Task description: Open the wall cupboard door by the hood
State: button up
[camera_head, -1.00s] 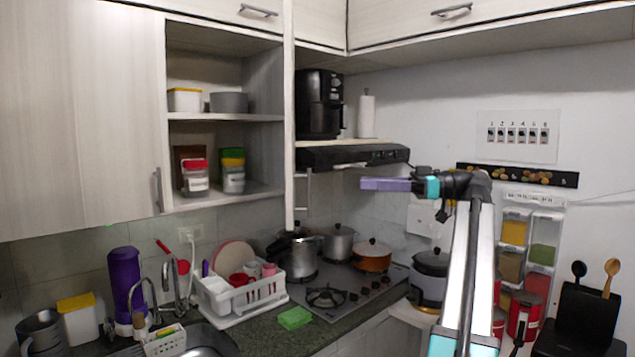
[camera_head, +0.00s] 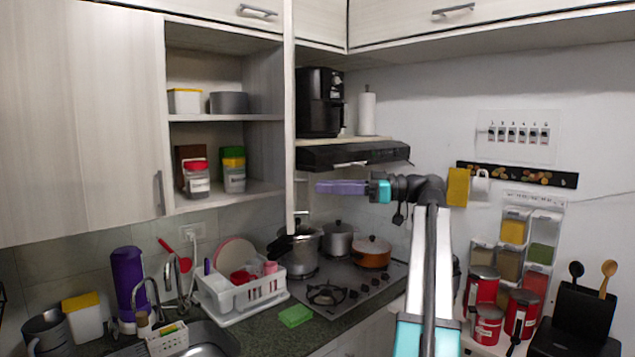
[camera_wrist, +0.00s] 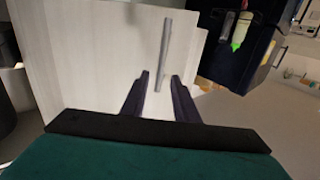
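The wall cupboard door (camera_head: 289,120) by the hood stands swung out, nearly edge-on in the head view, with the open shelves to its left. In the wrist view the pale door (camera_wrist: 100,60) fills the left and middle, and its metal bar handle (camera_wrist: 165,50) shows ahead of the fingers. My gripper (camera_head: 320,187) is just right of the door, below the hood (camera_head: 350,155). In the wrist view my gripper (camera_wrist: 161,78) has its two fingers apart, with nothing seen held. Whether the fingers touch the door cannot be told.
The shelves hold jars and containers (camera_head: 233,168). A second, shut door (camera_head: 85,110) is at the left. A black appliance (camera_head: 319,103) stands above the hood. Pots (camera_head: 371,252) sit on the stove below, and a white dish rack (camera_head: 240,295) is beside it.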

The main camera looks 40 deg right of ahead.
jog(key=shift+p+x, duration=0.4)
jog(key=shift+x, duration=1.15)
jog(key=shift+c, duration=0.2)
grip_shut()
